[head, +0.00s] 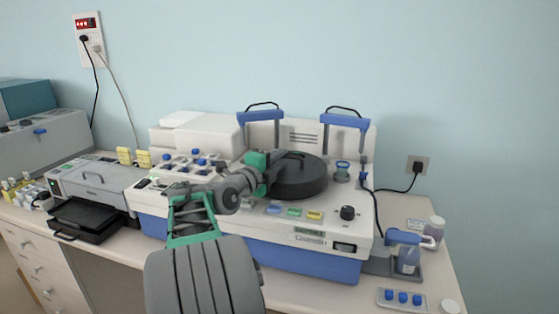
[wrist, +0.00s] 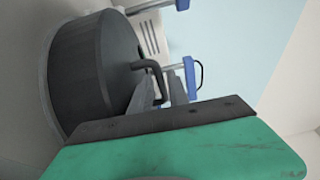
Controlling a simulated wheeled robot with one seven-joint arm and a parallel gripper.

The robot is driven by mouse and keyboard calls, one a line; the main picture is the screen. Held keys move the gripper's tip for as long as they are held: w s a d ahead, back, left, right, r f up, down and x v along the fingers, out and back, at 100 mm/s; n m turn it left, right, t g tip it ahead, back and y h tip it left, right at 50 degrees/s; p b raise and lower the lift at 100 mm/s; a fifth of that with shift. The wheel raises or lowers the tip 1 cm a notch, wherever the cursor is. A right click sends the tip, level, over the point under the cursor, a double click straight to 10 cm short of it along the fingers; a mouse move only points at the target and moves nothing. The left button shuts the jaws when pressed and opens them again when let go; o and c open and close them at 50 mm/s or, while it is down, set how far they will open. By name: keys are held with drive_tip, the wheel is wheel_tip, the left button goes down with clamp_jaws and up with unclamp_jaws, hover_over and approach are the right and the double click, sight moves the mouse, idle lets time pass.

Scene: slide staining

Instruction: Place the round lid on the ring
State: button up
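The round lid (head: 302,182) is a thick dark grey disc with a bent bar handle on top. It is over the top of the white machine, right of its centre, and looks about level. It fills the left of the wrist view (wrist: 88,75). My gripper (head: 283,160) is at the handle from the left. In the wrist view its two grey fingers (wrist: 163,88) are on either side of the handle bar (wrist: 152,66). Whether they press on it is unclear. The ring cannot be made out; a paler rim shows along the lid's lower edge.
The white machine (head: 270,225) carries two blue-topped posts (head: 262,118) behind the lid, a blue-rimmed cup (head: 342,169) to its right and coloured buttons with a black knob (head: 347,213) in front. A blue-handled bottle (head: 407,257) stands right. A black tray (head: 88,218) lies left.

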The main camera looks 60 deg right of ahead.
drive_tip(key=shift+o, duration=1.1)
drive_tip(key=shift+r, duration=0.2)
drive_tip(key=a+b, duration=0.1)
drive_tip(key=a, duration=0.3)
drive_tip(key=w+a+b, duration=0.1)
drive_tip(key=a, duration=0.3)
drive_tip(key=a+b, duration=0.1)
drive_tip(key=a, duration=0.3)
drive_tip(key=shift+w+f, duration=0.1)
drive_tip(key=shift+w, duration=0.05)
